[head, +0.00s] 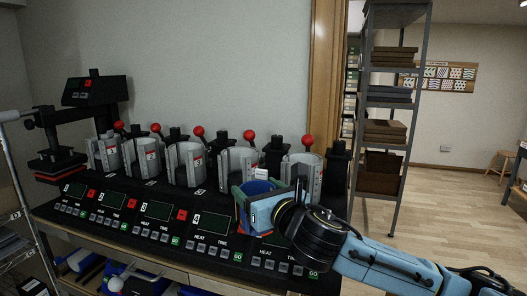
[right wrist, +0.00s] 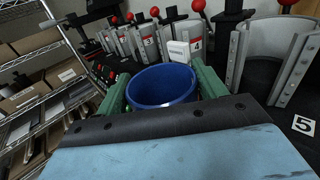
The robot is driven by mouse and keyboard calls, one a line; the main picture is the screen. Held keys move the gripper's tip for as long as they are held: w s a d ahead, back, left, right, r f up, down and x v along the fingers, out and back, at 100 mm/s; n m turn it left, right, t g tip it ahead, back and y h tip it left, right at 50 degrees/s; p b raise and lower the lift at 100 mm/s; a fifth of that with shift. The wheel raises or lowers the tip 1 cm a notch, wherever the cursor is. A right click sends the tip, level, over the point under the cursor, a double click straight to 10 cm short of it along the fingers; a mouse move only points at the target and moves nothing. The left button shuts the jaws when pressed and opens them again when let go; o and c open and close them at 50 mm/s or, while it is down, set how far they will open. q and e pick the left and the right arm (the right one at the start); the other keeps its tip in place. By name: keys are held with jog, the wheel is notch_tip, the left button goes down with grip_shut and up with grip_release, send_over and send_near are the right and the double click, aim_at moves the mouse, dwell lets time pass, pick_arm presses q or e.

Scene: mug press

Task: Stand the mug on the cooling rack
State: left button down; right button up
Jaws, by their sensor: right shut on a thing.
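The mug (head: 258,187) has a blue inside, and its open top faces up in the right wrist view (right wrist: 162,87). My right gripper (head: 256,203) is shut on it, with green fingers on opposite sides of the mug in the right wrist view (right wrist: 160,92). In the head view the gripper's blue body hides much of the mug. The mug is held in front of the press row, over the front panel near number 5. I cannot make out a cooling rack for certain in either view. My left gripper is not in view.
Several mug presses (head: 186,163) with red-knobbed levers stand in a row behind the button panel (head: 150,210). A small white box (right wrist: 179,50) is near press 4. A heat press (head: 57,163) stands at the far left. Wire shelving (right wrist: 40,60) shows left, a tall shelf (head: 386,100) right.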

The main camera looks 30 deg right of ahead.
jog(key=s+a+f, duration=0.4)
jog(key=a+f, duration=0.1)
jog(key=f, duration=0.3)
jog(key=s+a+f+y, duration=0.1)
jog(key=s+a+f, duration=0.3)
jog(key=f, duration=0.5)
jog(key=shift+s+a+f+n, duration=0.15)
jog(key=shift+a+n, duration=0.15)
jog(key=shift+a, duration=0.15)
